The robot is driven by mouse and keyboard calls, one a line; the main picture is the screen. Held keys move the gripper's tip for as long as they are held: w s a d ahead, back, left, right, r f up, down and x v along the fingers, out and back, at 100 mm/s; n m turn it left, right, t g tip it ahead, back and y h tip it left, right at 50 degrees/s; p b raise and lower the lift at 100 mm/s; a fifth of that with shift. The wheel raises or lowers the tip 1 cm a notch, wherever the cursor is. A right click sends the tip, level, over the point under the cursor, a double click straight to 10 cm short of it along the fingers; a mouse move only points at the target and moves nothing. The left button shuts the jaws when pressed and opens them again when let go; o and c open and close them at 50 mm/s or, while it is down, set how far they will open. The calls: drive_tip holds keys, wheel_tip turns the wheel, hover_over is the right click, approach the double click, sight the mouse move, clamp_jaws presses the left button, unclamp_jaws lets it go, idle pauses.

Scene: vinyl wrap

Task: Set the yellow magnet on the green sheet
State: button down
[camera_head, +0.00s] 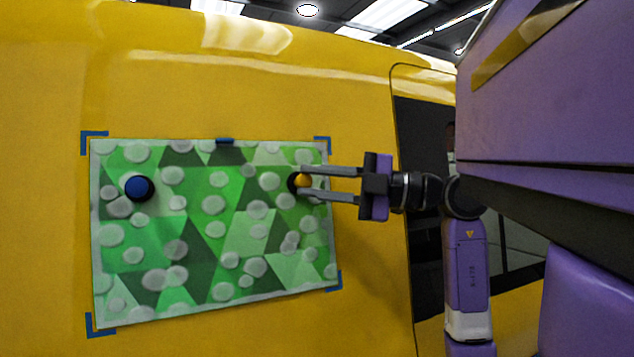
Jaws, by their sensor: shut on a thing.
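The green sheet (232,235), patterned with triangles and pale dots, lies flat on the yellow vehicle panel. The yellow magnet (304,180), with a dark base, is at the sheet's upper right, just inside its right edge. My gripper (304,183) reaches in from the right and is shut on the yellow magnet, its two fingers above and below it. The magnet appears against or very close to the sheet; I cannot tell whether it touches. A blue magnet (138,187) with a dark base sits on the sheet's upper left.
Blue corner marks (94,141) frame the sheet, and a small blue tab (224,141) is at its top edge. The yellow panel (200,80) is clear around the sheet. A dark window (425,140) lies behind my arm at the right.

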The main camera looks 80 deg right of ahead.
idle(0.4)
drive_tip(key=c, duration=1.1)
unclamp_jaws()
drive_tip(key=s, duration=0.2)
drive_tip(key=s+b, duration=0.1)
drive_tip(key=s, duration=0.2)
drive_tip(key=s+d, duration=0.1)
drive_tip(key=s, duration=0.1)
drive_tip(key=shift+s+f+b, duration=0.3)
drive_tip(key=shift+s+f, duration=0.05)
